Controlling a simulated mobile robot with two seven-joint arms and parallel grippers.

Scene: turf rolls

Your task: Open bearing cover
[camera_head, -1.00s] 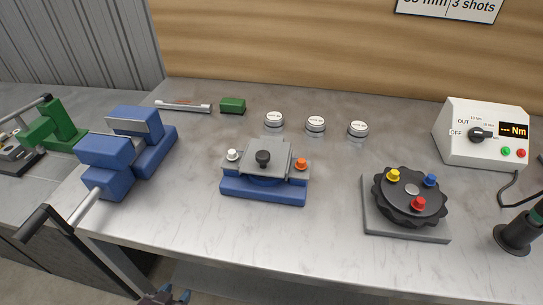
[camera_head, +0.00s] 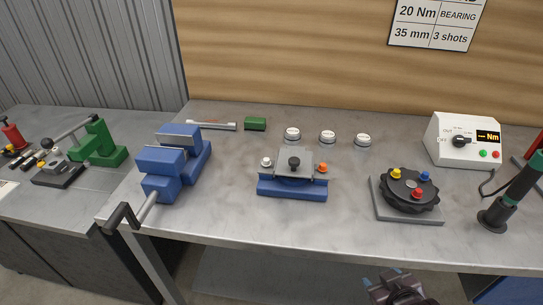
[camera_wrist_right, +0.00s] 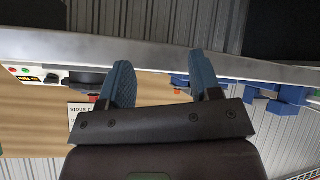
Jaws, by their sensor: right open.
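The bearing housing stands on the middle of the metal bench: a blue base (camera_head: 292,189) with a grey cover (camera_head: 296,160) lying flat on top. The cover has a black knob (camera_head: 294,162) at its centre, a white cap (camera_head: 266,162) at its left and an orange cap (camera_head: 322,168) at its right. My right gripper (camera_head: 384,280) is in front of and below the bench edge, well apart from the housing. In the right wrist view its two blue fingers (camera_wrist_right: 161,82) are spread with nothing between them. My left gripper is not in view.
A blue vise (camera_head: 165,165) with a handle stands left of the housing. A black rotary fixture (camera_head: 409,190) with coloured knobs is at right, near a torque box (camera_head: 464,140) and a dark green-banded tool (camera_head: 512,195). Three round tins (camera_head: 327,136) stand behind. Bench before the housing is clear.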

